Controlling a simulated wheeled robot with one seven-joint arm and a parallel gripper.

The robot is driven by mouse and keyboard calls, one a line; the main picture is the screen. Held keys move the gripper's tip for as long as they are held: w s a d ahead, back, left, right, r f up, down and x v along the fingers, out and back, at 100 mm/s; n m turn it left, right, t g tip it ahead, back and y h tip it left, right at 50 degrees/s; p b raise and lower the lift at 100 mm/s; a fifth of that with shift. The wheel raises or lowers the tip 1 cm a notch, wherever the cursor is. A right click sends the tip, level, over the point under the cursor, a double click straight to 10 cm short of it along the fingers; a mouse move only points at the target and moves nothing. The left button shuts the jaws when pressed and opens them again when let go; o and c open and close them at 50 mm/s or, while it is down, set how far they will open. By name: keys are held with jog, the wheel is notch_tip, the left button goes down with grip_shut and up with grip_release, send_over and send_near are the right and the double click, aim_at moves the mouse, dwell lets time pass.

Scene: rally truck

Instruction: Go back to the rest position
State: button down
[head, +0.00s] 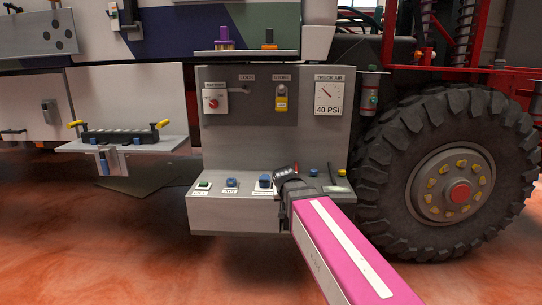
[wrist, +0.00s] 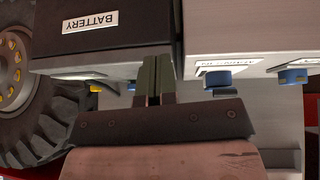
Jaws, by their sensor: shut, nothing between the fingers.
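My gripper (head: 284,174) is at the end of my pink arm, over the right part of the grey console's ledge (head: 232,211) in the head view. In the wrist view the two dark fingers of my gripper (wrist: 158,66) are together and hold nothing. The fingertips overlap the lower edge of a dark box labelled BATTERY (wrist: 120,42) in that view. I cannot tell whether they touch it. My arm and gripper hide part of the ledge in the head view.
Blue fittings line the ledge, including one blue knob (wrist: 217,78). The upright panel carries a red switch (head: 213,101), a yellow lock (head: 281,103) and a gauge (head: 327,93). A large tyre (head: 387,164) stands at right. A fold-out shelf (head: 90,147) juts out at left.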

jog(key=s+d+f+g, duration=0.3)
jog(key=s+d+f, duration=0.3)
jog(key=s+f, duration=0.2)
jog(key=s+d+f+g+y, duration=0.1)
jog(key=s+d+f+g, duration=0.2)
jog(key=s+d+f, duration=0.4)
notch_tip(320, 180, down, 4)
jog(key=shift+s+f, duration=0.2)
jog(key=shift+s, duration=0.35)
